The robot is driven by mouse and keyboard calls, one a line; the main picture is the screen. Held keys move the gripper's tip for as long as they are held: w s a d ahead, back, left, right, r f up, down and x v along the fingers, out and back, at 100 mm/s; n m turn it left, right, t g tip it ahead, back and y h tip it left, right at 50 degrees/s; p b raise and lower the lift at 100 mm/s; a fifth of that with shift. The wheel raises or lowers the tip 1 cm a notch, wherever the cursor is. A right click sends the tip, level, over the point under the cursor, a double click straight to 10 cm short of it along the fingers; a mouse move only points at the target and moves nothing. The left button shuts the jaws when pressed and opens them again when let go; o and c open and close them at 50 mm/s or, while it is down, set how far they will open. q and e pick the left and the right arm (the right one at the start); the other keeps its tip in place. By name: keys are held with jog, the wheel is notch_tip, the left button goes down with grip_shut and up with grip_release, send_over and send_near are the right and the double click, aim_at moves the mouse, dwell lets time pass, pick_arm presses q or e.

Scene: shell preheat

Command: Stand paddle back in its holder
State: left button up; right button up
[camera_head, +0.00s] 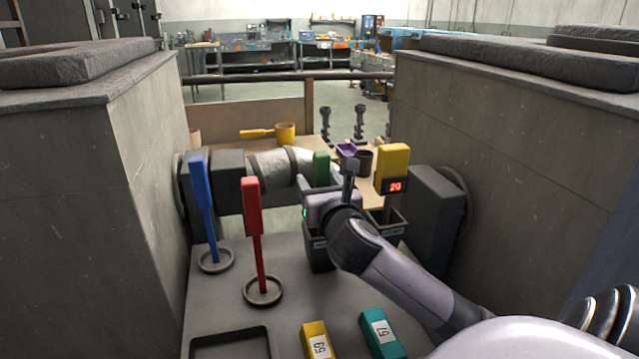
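A blue paddle (203,195) stands nearly upright in a ring holder (216,262) on the grey bench at left. A red paddle (254,215) stands in a second ring holder (263,292), nearer to me. A green block (321,168), perhaps a paddle head, shows upright just behind my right gripper (325,200); anything below it is hidden. My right gripper points away from me, right of the red paddle. Its fingertips are hidden, so I cannot tell whether it holds the green piece. My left gripper is not in view.
A dark bin (320,256) stands below my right gripper. A yellow display box (392,163) reads about 20. A yellow block (317,339) and a teal block (381,334) lie in front. Behind runs a pale pipe (276,165). Large grey walls flank the bench.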

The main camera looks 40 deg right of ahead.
jog(key=shift+r, duration=0.15)
jog(key=p+v, duration=0.1)
jog(key=v, duration=1.1)
dwell(0.3)
